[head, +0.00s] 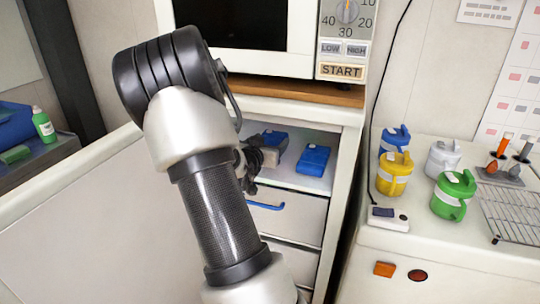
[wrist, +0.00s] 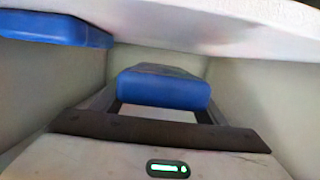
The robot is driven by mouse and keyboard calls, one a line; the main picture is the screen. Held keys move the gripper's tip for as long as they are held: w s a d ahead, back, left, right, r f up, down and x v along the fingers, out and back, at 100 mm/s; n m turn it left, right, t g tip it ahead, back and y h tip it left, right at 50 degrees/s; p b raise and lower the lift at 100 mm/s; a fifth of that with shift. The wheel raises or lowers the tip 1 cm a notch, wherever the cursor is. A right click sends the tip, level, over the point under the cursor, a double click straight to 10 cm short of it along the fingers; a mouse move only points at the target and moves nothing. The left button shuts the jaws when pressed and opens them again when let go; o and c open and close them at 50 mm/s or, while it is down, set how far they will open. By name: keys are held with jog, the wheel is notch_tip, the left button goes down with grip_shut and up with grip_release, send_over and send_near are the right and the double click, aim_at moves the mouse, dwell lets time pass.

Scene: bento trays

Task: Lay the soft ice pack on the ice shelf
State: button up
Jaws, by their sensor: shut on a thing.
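My gripper (head: 262,157) reaches into the open shelf space below the microwave. In the wrist view its fingers (wrist: 160,112) are shut on a blue pack (wrist: 163,90), taken to be the soft ice pack. In the head view this pack (head: 275,140) shows just beyond the gripper, partly hidden by it. A second blue pack (head: 314,158) lies on the ice shelf (head: 292,180) to the right; it also shows in the wrist view (wrist: 55,28). The held pack is close to a white surface; I cannot tell whether it touches.
A microwave (head: 250,30) stands above the shelf. Drawers with a blue handle (head: 265,206) are below. At right, a counter (head: 450,240) holds yellow (head: 394,175) and green (head: 453,195) jugs and a wire rack (head: 515,215). Shelf walls are near my gripper.

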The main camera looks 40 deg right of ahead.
notch_tip(320, 180, down, 4)
jog(key=shift+r+b, duration=0.1)
jog(key=shift+b, duration=0.5)
jog(key=shift+w+d, duration=0.1)
jog(key=shift+d, duration=0.15)
jog(key=shift+f+b, duration=0.3)
jog(key=shift+f, duration=0.05)
jog(key=o, duration=1.4)
jog(key=shift+a, duration=0.1)
jog(key=shift+r, duration=0.1)
